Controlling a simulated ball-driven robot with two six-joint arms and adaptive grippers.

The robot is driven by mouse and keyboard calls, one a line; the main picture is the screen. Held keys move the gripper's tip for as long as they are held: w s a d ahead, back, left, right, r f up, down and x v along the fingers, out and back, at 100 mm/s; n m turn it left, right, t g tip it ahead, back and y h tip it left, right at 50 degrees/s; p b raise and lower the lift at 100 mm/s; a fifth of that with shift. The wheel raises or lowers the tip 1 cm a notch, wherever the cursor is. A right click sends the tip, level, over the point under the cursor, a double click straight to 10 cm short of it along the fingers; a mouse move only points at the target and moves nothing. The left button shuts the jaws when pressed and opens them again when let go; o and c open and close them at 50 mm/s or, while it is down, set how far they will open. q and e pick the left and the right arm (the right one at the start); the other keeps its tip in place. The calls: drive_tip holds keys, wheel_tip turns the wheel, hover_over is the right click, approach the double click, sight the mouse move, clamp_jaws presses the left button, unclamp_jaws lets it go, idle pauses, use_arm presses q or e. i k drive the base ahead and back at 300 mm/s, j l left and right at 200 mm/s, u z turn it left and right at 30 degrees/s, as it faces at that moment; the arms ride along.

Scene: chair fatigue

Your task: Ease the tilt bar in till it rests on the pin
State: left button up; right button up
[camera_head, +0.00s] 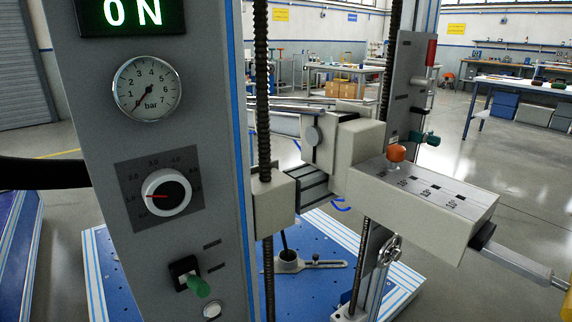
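I cannot say for sure which part is the tilt bar. A pale bar with a dark collar (515,262) sticks out of the right end of the beige block (425,205) and runs down to the right edge. An orange-topped pin (396,154) stands at the back edge of the block's scaled top plate. Whether anything rests on this pin is not clear. A slotted metal strip (322,264) lies by a round cup on the blue base. Neither of my grippers can be made out in this view.
A grey control panel (140,220) with a gauge (147,88), a dial (166,196) and a green lever (197,286) fills the left; its display reads ON. Threaded columns (263,120) stand beside it. Workbenches (515,88) are far behind. Open floor shows at right.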

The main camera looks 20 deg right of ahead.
sight(541, 274)
drive_tip(key=z, duration=2)
